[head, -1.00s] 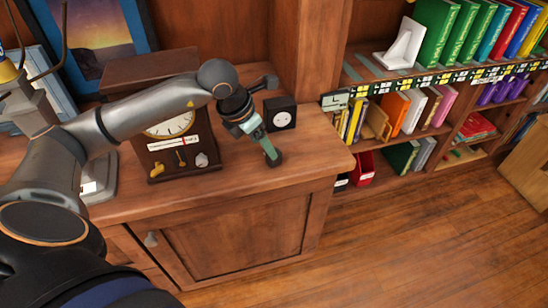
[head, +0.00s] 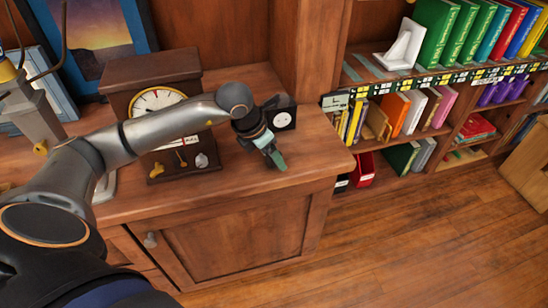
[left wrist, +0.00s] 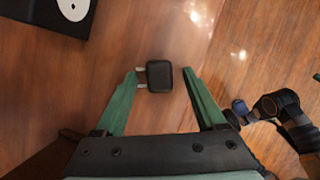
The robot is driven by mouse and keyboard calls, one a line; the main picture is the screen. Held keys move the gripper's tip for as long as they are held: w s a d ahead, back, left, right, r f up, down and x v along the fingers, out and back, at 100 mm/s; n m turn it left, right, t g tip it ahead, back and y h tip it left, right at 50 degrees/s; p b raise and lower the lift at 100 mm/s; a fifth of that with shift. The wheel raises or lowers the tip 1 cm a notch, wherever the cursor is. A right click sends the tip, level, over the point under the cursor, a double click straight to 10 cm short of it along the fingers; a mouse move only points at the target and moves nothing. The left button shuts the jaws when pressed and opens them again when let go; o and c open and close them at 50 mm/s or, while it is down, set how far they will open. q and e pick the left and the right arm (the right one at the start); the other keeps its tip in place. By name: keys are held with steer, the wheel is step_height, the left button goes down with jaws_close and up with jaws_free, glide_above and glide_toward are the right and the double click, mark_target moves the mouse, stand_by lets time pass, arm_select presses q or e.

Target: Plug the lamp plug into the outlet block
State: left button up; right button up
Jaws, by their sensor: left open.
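The plug (left wrist: 160,75) is a small dark grey block with two pale prongs pointing left in the left wrist view. It lies on the wooden cabinet top. My left gripper (left wrist: 161,80) is open, its green fingers on either side of the plug's line; I cannot tell whether they reach down to its height. In the head view my left gripper (head: 276,161) is low over the cabinet top and hides the plug. The outlet block (head: 283,119) is black with a white round socket face, just behind the gripper; part shows in the left wrist view (left wrist: 55,22).
A wooden clock (head: 150,75) stands left of the gripper, behind my left arm. A cabinet side panel (head: 310,60) rises behind the block. Bookshelves (head: 440,75) are at the right. The cabinet top (head: 320,150) is clear toward its right front corner.

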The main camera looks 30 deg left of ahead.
arm_select(q)
jaws_close()
stand_by(0.5)
steer(key=shift+r, duration=0.2)
arm_select(e)
steer(key=shift+r, duration=0.1)
